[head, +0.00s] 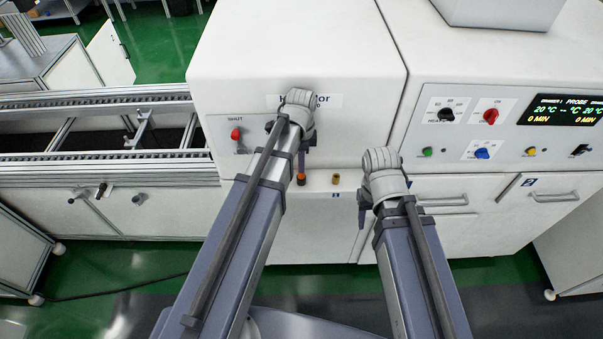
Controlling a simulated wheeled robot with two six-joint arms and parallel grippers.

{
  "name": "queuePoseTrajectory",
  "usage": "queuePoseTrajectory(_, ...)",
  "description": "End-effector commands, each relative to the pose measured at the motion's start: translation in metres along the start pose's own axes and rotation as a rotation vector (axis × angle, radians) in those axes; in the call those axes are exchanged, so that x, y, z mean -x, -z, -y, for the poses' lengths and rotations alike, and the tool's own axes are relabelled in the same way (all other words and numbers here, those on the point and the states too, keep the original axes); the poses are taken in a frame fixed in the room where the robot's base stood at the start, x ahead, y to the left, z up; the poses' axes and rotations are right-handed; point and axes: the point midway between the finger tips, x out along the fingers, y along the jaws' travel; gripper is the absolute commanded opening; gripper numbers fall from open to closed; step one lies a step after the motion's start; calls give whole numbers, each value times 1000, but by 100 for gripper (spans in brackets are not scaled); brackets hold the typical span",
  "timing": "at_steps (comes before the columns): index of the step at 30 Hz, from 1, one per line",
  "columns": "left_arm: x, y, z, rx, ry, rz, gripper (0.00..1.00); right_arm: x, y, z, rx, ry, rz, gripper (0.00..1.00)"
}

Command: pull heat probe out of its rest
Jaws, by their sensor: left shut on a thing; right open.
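My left gripper (302,166) points down in front of the white cabinet, with its fingers at a small orange and black piece (301,179), which looks like the heat probe. The gripper is shut on it. The piece is upright at the cabinet's front ledge; my arm and fingers hide part of it, and I cannot tell how deep it sits in its rest. A small brass-coloured fitting (336,179) is on the ledge to its right. My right gripper (362,210) is open and empty, pointing down in front of the cabinet, right of the fitting.
A control panel (470,135) with knobs, buttons and a display (565,110) is at right. A conveyor (90,155) runs in from the left. Drawer handles (555,197) project below the panel.

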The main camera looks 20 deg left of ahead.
Motion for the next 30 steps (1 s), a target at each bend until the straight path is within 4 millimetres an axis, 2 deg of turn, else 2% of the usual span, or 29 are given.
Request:
queuePoseTrajectory(17, 1, 0, 0, 0, 0, 0, 0, 1, 0, 0, 0, 0, 0, 50)
queuePoseTrajectory(30, 14, 0, 0, 0, 0, 0, 0, 14, -1, -1, 0, 0, 0, 50)
